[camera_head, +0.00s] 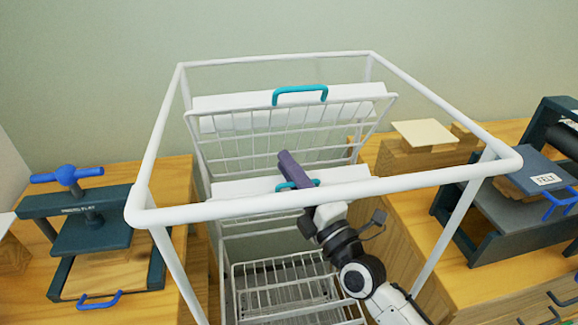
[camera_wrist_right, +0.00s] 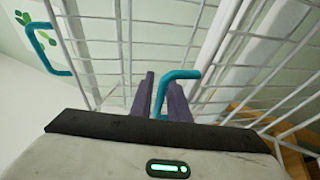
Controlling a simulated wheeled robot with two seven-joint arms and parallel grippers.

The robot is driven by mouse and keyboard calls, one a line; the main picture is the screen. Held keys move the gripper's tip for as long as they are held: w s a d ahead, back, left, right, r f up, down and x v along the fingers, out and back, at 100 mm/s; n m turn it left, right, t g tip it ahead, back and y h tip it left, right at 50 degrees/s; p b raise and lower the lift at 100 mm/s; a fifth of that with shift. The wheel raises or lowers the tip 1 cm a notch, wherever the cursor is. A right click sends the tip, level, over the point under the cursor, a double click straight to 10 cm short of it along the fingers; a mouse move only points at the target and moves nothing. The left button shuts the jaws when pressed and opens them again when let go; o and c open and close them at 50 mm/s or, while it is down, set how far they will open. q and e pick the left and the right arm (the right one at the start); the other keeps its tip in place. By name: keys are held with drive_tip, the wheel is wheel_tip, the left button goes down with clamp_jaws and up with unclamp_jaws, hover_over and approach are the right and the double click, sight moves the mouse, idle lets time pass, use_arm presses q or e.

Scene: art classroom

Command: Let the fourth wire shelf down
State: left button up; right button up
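The white wire rack (camera_head: 330,200) stands in the middle of the head view. One upright wire shelf (camera_head: 215,118) has a teal handle (camera_head: 300,88) at its top. Below it, another raised wire shelf (camera_head: 240,187) has a teal handle (camera_head: 312,182), partly hidden behind my fingers. My right gripper (camera_head: 293,170) reaches in from the lower right. In the wrist view its two purple fingers (camera_wrist_right: 160,98) sit close on both sides of this teal handle (camera_wrist_right: 183,75), with little gap left. My left gripper is not in view.
Lower wire shelves (camera_head: 285,290) lie flat inside the rack. The rack's top frame bar (camera_head: 400,187) passes close above my right wrist. A press (camera_head: 90,225) stands on the left cabinet; another press (camera_head: 520,205) and a wooden block (camera_head: 420,155) stand on the right one.

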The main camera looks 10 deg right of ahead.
drive_tip(key=shift+w, duration=0.1)
clamp_jaws()
idle(1.4)
